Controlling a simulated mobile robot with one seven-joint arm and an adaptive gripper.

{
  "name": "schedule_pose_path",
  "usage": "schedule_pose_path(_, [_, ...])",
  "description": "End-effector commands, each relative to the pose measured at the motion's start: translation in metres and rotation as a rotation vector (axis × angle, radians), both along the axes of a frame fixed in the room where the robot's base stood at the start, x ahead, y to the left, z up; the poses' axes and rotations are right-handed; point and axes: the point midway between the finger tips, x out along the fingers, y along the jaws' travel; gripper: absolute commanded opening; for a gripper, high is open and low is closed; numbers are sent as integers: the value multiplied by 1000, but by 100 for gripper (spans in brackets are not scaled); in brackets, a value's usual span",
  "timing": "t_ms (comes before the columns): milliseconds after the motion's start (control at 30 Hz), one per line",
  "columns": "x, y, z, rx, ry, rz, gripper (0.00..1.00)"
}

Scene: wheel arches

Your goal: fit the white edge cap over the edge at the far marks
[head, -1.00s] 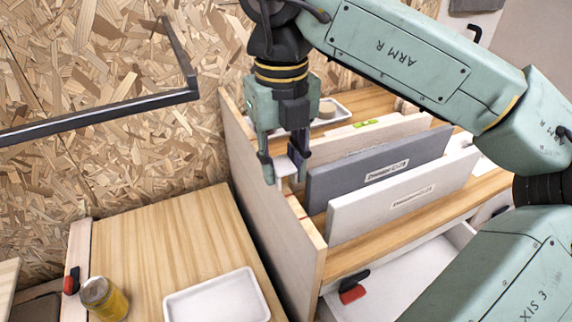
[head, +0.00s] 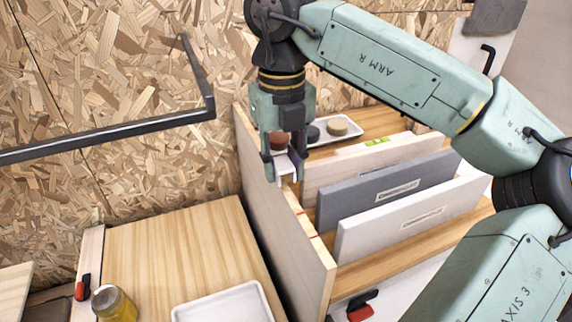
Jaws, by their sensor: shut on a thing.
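The white edge cap (head: 284,166) is held between the fingertips of my gripper (head: 283,160), which points down. My gripper is shut on it. The cap is at the top edge of the upright wooden side panel (head: 290,225), towards its far part. I cannot tell whether the cap touches the edge or hangs just above it. Red marks (head: 312,236) show on the nearer part of that top edge. Any marks farther along are hidden or too small to make out behind my gripper.
Upright boards, including a grey one (head: 375,190) and a white one (head: 410,222), stand right of the panel. A tray (head: 350,139) with round pieces lies behind. A dark metal bar (head: 120,131) is at left. An empty white tray (head: 225,305) and yellow jar (head: 112,304) are in front.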

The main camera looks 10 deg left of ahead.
Motion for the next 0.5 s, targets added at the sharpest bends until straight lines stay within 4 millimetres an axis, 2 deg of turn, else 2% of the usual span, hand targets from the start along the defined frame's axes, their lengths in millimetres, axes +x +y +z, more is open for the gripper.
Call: schedule_pose_path(500, [22,15,1,1,1,-1,12])
